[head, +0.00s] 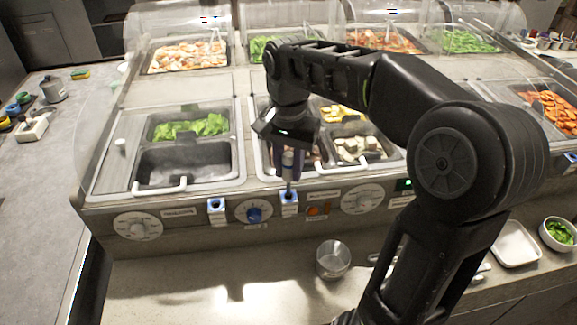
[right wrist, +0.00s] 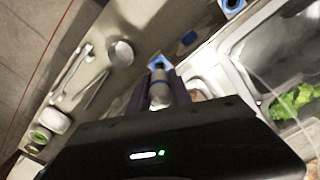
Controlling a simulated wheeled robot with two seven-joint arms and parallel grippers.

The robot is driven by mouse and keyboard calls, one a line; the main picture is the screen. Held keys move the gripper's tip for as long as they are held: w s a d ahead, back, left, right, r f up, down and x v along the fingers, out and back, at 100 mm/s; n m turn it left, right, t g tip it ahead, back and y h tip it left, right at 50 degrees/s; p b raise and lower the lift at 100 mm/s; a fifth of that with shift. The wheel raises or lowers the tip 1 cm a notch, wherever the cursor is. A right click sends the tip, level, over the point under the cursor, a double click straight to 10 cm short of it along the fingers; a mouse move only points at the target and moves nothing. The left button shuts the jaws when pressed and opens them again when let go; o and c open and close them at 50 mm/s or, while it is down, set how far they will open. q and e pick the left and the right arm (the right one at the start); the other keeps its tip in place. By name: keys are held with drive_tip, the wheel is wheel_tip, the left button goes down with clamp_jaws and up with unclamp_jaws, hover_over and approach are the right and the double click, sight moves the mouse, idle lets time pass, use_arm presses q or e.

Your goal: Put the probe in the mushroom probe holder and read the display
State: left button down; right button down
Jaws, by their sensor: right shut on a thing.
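My right gripper (head: 289,150) is shut on the probe (head: 288,162), which has a grey-white handle. The probe hangs roughly upright, its dark lower end at the top of a blue and white holder (head: 289,198) on the counter's front panel. I cannot tell how far it is inside. In the right wrist view the probe (right wrist: 160,92) lies between the fingers, in line with the holder (right wrist: 157,62). The pale and dark chunks in a well (head: 358,147) look like mushrooms. A small display (head: 404,184) glows green, too small to read. My left gripper is not in view.
A second blue and white holder (head: 216,205) sits further left on the panel. A metal cup (head: 333,259) stands on the ledge below. My right arm covers the wells at right.

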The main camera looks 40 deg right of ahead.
sight(288, 180)
drive_tip(key=shift+f+b, duration=1.2)
drive_tip(key=shift+f, duration=0.3)
drive_tip(key=shift+f+b, duration=0.3)
drive_tip(key=shift+f, duration=0.05)
drive_tip(key=shift+f+b, duration=0.55)
drive_tip(key=shift+f, duration=0.1)
idle(0.4)
drive_tip(key=c, duration=1.1)
unclamp_jaws()
